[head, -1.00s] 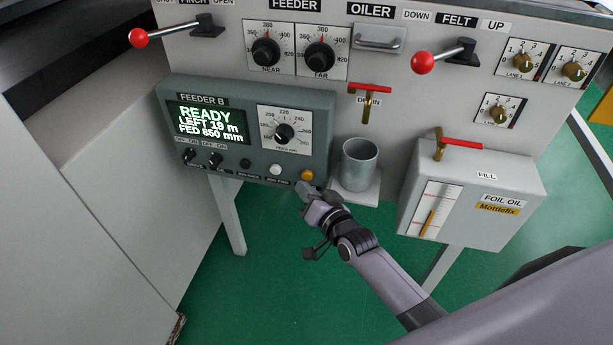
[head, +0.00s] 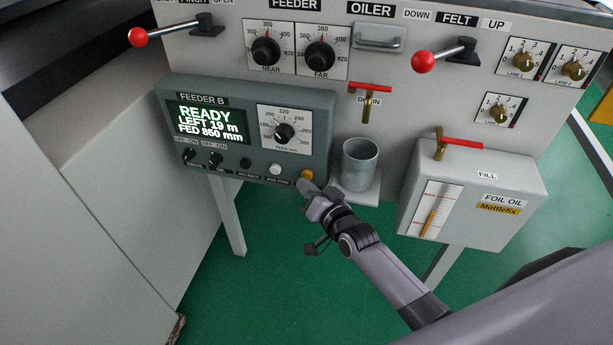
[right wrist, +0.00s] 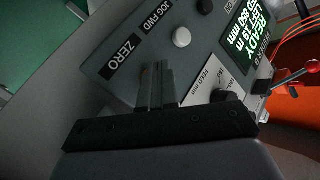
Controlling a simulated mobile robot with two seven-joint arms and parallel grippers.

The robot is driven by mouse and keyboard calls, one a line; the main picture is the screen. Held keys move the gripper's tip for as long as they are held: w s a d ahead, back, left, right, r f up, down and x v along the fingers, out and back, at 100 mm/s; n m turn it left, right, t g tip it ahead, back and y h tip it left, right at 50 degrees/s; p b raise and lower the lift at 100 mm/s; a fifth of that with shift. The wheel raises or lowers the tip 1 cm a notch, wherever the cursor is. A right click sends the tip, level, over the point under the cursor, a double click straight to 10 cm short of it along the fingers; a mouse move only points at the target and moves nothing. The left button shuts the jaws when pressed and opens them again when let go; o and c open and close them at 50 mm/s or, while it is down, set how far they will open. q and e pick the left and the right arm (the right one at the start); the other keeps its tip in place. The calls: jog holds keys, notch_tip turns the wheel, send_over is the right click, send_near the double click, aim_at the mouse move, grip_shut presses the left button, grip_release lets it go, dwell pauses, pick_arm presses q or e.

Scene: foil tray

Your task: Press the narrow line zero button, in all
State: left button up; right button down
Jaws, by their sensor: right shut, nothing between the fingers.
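The yellow button (head: 307,174) is at the lower right corner of the Feeder B box (head: 322,130). In the right wrist view the ZERO label (right wrist: 127,59) lies beside my fingertips, and the button there is mostly hidden behind them. My right gripper (head: 302,184) is shut and empty, its tips at the button's lower left edge; it also shows in the right wrist view (right wrist: 156,72). I cannot tell whether the tips touch or press the button. The lit display (head: 208,122) reads READY, LEFT 19 m and a FED figure in mm. My left gripper is not in view.
A white button (head: 275,170) and a black button (head: 245,164) sit left of the yellow one. A metal cup (head: 360,165) stands on a small shelf right of my gripper. The foil oil tank (head: 470,195) is further right. Green floor lies open below.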

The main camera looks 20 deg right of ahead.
jog(key=shift+w+d, duration=0.2)
jog(key=shift+w, duration=0.1)
jog(key=shift+w+d+r, duration=0.25)
jog(key=shift+d+r, duration=0.05)
jog(key=shift+d, duration=0.1)
dwell(0.8)
jog(key=shift+s+a, duration=0.1)
jog(key=shift+s+a+f+p, duration=0.2)
jog(key=shift+s+a+p, duration=0.15)
jog(key=shift+s+a, duration=0.1)
jog(key=shift+s, duration=0.1)
